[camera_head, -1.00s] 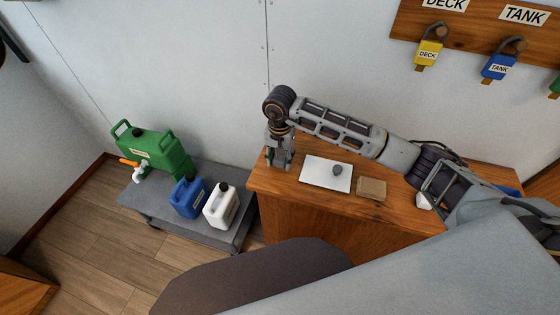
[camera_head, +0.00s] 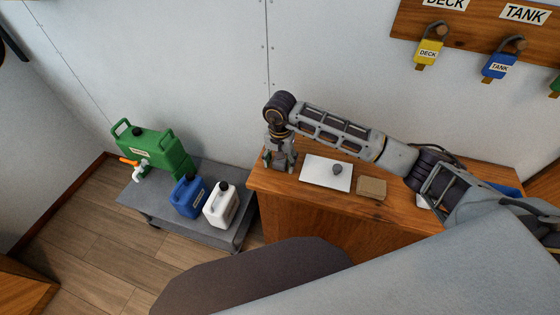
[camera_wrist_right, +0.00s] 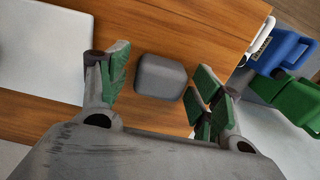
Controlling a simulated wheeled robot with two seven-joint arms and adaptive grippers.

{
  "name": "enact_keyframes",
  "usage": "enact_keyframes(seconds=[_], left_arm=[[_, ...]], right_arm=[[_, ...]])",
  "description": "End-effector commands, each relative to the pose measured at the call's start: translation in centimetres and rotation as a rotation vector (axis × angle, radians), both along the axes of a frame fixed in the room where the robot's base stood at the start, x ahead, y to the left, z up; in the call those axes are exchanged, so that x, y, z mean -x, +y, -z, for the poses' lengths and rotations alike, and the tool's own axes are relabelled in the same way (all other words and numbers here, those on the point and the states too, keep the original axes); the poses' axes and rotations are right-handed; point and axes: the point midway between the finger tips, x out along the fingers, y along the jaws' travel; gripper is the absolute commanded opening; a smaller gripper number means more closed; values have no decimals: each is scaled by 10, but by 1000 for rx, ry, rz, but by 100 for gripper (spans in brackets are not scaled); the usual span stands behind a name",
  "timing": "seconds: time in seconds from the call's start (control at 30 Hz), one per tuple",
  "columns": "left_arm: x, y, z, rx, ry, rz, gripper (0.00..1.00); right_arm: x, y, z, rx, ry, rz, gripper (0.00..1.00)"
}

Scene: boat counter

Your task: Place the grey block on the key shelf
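The grey block (camera_wrist_right: 160,76) is a small rounded cube on the wooden counter. In the right wrist view it sits between the two green-padded fingers of my right gripper (camera_wrist_right: 156,88), with a gap visible on both sides. In the head view my right gripper (camera_head: 280,160) points down at the counter's left end, around the block. It is open. A wooden board with hooks and tagged padlocks (camera_head: 480,38) is on the wall at the upper right; I cannot tell whether it is the key shelf. My left gripper is not in view.
To the left, a low grey cart (camera_head: 150,205) holds a green container (camera_head: 155,150), a blue jug (camera_head: 188,197) and a white jug (camera_head: 221,205).

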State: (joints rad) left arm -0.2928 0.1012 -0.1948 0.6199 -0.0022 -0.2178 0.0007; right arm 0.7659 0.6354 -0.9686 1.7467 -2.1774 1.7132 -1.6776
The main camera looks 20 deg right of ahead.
Motion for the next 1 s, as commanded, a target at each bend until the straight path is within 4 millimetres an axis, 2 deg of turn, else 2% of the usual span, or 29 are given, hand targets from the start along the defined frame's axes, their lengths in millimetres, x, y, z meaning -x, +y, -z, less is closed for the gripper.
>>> enact_keyframes(seconds=[0.5,0.67,1.0], left_arm=[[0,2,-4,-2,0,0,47],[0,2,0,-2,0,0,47],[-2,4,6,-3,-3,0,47]], right_arm=[[0,0,-4,0,0,0,66],[-1,0,-19,0,-2,0,66],[-1,0,-61,1,-3,1,66]])
